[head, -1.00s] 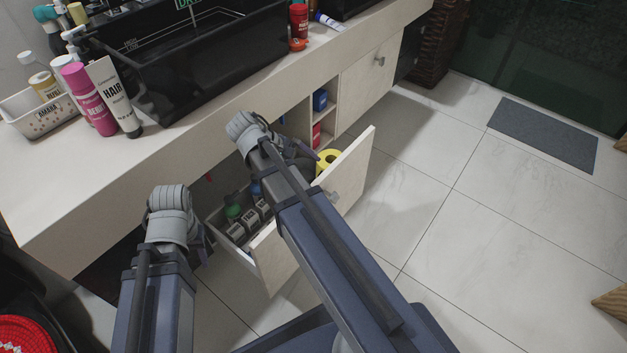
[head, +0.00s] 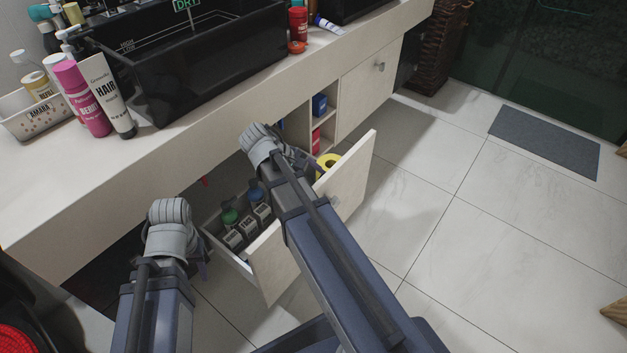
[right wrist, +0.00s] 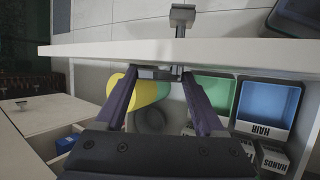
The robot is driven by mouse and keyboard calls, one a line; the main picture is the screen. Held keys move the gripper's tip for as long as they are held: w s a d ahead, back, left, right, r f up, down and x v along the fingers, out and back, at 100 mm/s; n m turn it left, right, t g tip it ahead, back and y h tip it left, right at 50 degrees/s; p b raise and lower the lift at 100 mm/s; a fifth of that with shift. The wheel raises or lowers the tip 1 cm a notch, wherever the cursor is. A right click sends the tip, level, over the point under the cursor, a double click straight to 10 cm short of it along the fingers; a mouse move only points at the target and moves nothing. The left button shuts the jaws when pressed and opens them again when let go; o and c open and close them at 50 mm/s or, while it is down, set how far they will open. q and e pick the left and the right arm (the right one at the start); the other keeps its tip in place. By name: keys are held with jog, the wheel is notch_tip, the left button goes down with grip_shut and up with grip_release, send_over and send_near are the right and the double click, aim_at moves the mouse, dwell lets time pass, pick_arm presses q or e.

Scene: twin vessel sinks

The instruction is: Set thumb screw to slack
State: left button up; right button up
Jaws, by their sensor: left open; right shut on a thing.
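My right gripper (right wrist: 158,75) reaches into the open drawer (head: 270,262). Its two purple fingers are at a small grey piece (right wrist: 155,73) against the inner side of the drawer front, and they are shut on it. I cannot tell whether this piece is the thumb screw. In the head view my right gripper (head: 302,160) is mostly hidden behind its wrist. My left gripper (head: 203,268) is open, left of the drawer and largely hidden by its own arm. A small red thing (head: 205,181) shows under the counter, too small to identify.
The drawer front has an outer handle (right wrist: 181,17). The counter (head: 130,185) above carries a black basin (head: 200,75), tubes and a white basket (head: 40,121).

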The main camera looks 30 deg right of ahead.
jog(key=c, duration=0.7)
jog(key=shift+s+a+f+h+b, duration=0.1)
jog(key=shift+a+f+h+b, duration=0.1)
jog(key=shift+h+b, duration=0.5)
jog(key=shift+r+t+h+b, duration=0.3)
jog(key=shift+t+h+b, duration=0.1)
jog(key=o, duration=1.4)
jog(key=shift+p+v, duration=2.7)
jog(key=shift+v, duration=1.25)
